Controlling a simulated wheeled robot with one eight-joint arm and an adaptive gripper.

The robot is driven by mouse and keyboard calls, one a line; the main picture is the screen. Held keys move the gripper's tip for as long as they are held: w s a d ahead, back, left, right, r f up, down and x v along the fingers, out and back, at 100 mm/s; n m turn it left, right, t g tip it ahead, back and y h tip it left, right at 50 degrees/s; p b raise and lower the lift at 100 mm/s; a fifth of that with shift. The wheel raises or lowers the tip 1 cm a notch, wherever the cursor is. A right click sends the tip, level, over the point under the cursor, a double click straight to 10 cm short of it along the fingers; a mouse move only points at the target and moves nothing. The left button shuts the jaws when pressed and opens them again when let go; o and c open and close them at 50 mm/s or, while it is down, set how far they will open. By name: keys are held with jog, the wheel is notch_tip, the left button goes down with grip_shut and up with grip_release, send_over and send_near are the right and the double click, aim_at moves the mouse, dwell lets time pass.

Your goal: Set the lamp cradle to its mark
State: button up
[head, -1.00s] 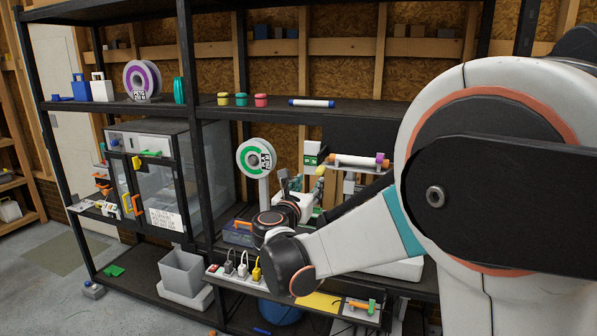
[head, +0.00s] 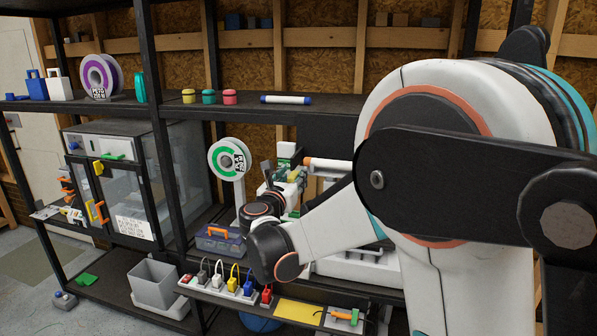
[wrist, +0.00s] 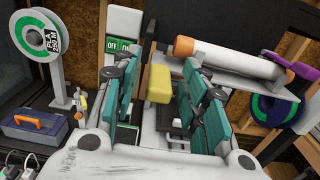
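My gripper (wrist: 160,100) points at the printer bay, its teal fingers apart on either side of a yellow block (wrist: 158,83). I see gaps beside the block, and cannot tell whether it is the lamp cradle's grip. Behind it, a white tube (wrist: 230,58) with an orange end lies along a pale bar; its orange end also shows in the head view (head: 309,163). No part is clearly recognizable as the cradle or its mark. In the head view my arm hides much of the bay, and the fingertips are too small to read.
A green-and-white spool (head: 228,158) stands left of my gripper, above a blue toolbox (head: 219,240) with an orange handle. A ledge below carries several coloured plugs and a yellow pad (head: 300,312). A glass-doored cabinet (head: 130,190) stands left. Shelf posts and the upper shelf bound the bay.

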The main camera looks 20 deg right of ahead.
jog(key=shift+w+d, duration=0.2)
jog(key=shift+w, duration=0.1)
grip_shut()
